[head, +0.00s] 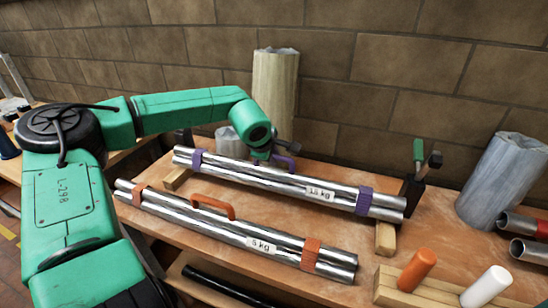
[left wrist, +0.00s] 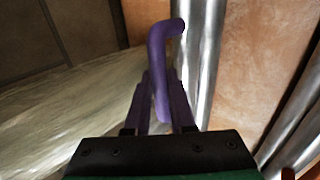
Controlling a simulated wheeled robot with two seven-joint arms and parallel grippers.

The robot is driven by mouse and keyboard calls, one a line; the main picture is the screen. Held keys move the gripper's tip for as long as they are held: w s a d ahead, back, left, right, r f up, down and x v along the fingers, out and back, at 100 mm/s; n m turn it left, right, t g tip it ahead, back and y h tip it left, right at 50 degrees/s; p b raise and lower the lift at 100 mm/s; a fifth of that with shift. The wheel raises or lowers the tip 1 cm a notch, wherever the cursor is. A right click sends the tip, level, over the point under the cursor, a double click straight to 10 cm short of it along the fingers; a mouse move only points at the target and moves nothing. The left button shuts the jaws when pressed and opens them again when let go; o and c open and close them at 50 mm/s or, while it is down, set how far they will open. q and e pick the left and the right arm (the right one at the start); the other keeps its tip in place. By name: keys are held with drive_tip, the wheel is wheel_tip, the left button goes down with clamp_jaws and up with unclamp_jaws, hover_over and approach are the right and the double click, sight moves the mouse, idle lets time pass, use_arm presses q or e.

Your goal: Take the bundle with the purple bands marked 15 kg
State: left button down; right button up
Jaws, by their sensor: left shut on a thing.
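The bundle of shiny metal tubes with purple bands (head: 270,182) lies across wooden blocks on the bench, with a white label reading 15 kg. Its purple handle (head: 285,162) stands up near the middle and also shows in the left wrist view (left wrist: 163,62). My left gripper (head: 268,154) is shut on this handle from above; its fingers flank the handle in the left wrist view (left wrist: 163,108). The second bundle, with orange bands, an orange handle and a 5 kg label (head: 235,230), lies in front, apart from my gripper. My right gripper is not in view.
A wooden block (head: 385,238) supports the bundle's right end. Black and green clamps (head: 414,185) stand by that end. Wrapped columns (head: 274,100) stand behind, before a brick wall (head: 420,60). Orange (head: 417,270) and white (head: 487,287) pegs stand at front right.

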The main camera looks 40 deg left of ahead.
use_arm(q)
drive_tip(key=shift+w+r, duration=0.2)
drive_tip(key=shift+r, duration=0.75)
drive_tip(key=shift+r+p, duration=1.55)
drive_tip(key=shift+r, duration=1.05)
